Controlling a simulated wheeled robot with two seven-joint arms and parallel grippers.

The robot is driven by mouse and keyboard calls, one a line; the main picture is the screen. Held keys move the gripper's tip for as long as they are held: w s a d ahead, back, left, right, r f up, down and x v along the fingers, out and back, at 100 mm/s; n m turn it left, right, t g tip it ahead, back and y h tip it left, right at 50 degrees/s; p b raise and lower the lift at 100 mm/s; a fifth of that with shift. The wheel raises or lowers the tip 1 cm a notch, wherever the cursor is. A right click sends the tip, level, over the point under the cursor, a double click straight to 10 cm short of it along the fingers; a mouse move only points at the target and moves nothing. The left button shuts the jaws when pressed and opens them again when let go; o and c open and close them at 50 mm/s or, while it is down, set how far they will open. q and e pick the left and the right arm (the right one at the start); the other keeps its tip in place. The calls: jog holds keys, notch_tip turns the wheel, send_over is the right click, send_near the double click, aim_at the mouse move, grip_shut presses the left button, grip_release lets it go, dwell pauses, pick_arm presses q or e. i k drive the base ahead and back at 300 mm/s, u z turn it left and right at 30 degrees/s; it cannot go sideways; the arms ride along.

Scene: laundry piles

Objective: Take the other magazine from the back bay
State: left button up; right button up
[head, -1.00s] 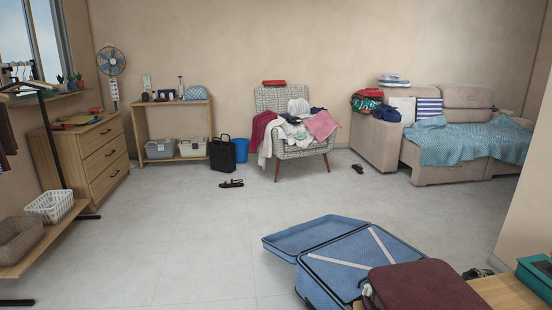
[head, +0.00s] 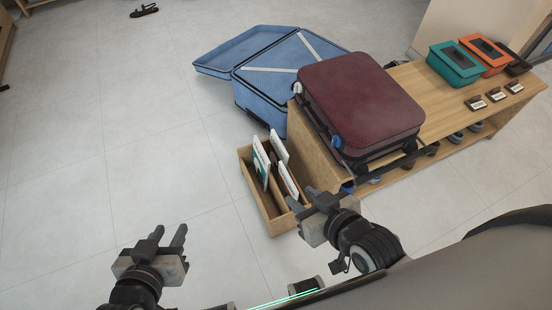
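A wooden magazine box (head: 264,212) stands on the floor against the end of the wooden bench. Several thin magazines stand upright in it: a white and green one (head: 261,165) at the left, a pale one (head: 279,147) at the far end, and a white one with red (head: 288,180) at the right. The dividers between bays are hard to make out. My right gripper (head: 303,198) is open and empty, just right of the box and overlapping its near right corner in the picture.
A maroon suitcase (head: 360,100) lies on the wooden bench (head: 436,100), right of the box. An open blue suitcase (head: 270,65) lies behind it. Teal (head: 455,62) and orange (head: 487,54) boxes sit at the bench's far end.

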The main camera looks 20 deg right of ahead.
aim_at(277, 152)
jog(key=u, duration=0.85)
jog(key=k, duration=0.7)
jog(key=z, duration=1.1)
jog(key=i, duration=0.5)
jog(key=u, duration=0.05)
jog(key=k, duration=0.5)
jog(key=u, duration=1.2)
jog(key=i, duration=3.55)
